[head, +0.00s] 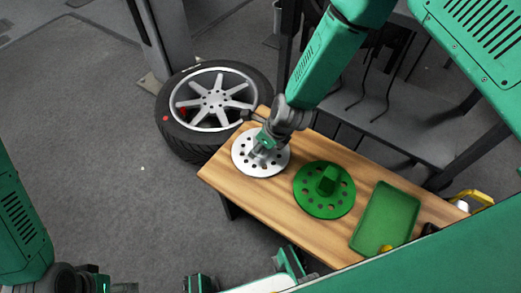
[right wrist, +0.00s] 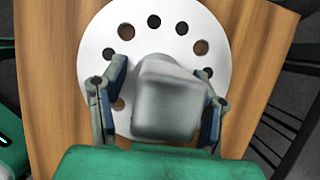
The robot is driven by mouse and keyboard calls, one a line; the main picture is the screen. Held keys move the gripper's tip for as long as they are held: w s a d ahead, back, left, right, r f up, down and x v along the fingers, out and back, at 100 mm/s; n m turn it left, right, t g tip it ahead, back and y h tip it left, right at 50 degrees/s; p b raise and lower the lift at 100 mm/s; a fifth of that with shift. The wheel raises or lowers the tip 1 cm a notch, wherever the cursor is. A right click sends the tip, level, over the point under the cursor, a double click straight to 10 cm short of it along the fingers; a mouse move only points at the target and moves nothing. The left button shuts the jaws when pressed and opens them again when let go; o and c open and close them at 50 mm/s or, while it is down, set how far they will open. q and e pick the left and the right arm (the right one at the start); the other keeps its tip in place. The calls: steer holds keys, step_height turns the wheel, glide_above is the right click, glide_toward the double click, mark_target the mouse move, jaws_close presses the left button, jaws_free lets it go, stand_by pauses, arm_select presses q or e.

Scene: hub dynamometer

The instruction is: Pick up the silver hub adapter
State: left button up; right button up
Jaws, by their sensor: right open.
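The silver hub adapter (head: 245,159) lies flat on the wooden bench top, near its left end. It is a round disc with a ring of holes and a raised grey block in the middle. My right gripper (head: 264,146) is over it, reaching down from the top. In the right wrist view, the open fingers of my right gripper (right wrist: 160,98) stand on either side of the adapter's block (right wrist: 165,95), over the disc (right wrist: 97,45). Whether either finger touches the block is unclear. My left gripper (head: 290,265) shows only partly at the bottom edge, and its fingers are unclear.
A green hub adapter (head: 312,203) lies right of the silver one on the bench (head: 245,197). Farther right is a green tray (head: 370,232) with a small yellow thing in it. A wheel with a tyre (head: 180,138) lies behind the bench. Open floor is at the left.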

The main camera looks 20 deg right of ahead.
jaws_close()
steer(key=shift+r, duration=0.1)
